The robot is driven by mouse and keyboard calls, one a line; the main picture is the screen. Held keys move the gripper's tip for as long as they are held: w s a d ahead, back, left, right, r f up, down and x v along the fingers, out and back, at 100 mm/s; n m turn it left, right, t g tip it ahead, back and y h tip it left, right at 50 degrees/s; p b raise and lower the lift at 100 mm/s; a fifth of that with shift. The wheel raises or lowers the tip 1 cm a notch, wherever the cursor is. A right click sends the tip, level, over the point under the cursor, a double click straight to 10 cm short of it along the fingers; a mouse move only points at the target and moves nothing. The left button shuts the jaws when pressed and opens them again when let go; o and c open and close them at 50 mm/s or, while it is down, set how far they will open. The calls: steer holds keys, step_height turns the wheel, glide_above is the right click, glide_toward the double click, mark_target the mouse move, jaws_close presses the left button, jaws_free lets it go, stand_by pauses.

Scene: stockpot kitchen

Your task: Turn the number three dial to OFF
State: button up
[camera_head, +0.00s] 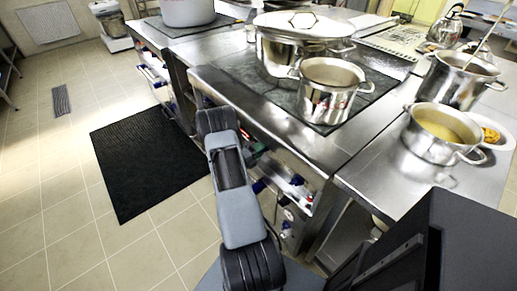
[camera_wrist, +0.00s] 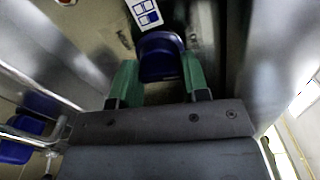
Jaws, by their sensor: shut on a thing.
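In the wrist view a dark blue dial (camera_wrist: 160,52) sits on the metal front panel. A white label with blue squares (camera_wrist: 146,12) is just above it. My gripper (camera_wrist: 161,78) has its green fingers on either side of the dial and is shut on it. The dial's lower part is hidden by the gripper body, and its pointer mark cannot be read. No number is legible, so I cannot tell which dial it is. In the head view my arm reaches down along the stove front, and the gripper's grip on the dial is not clear.
A metal rail (camera_wrist: 38,78) and another blue dial (camera_wrist: 25,148) are at the left in the wrist view. In the head view, a lidded stockpot (camera_head: 290,55) and an open pot (camera_head: 328,95) stand on the stove top. A black floor mat (camera_head: 140,165) lies left of the stove.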

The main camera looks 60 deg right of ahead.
steer(key=shift+n+p, duration=0.4)
steer(key=shift+n, duration=0.6)
steer(key=o, duration=0.9)
steer(key=v, duration=1.3)
steer(key=shift+w+a, duration=0.2)
steer(key=shift+a, duration=0.15)
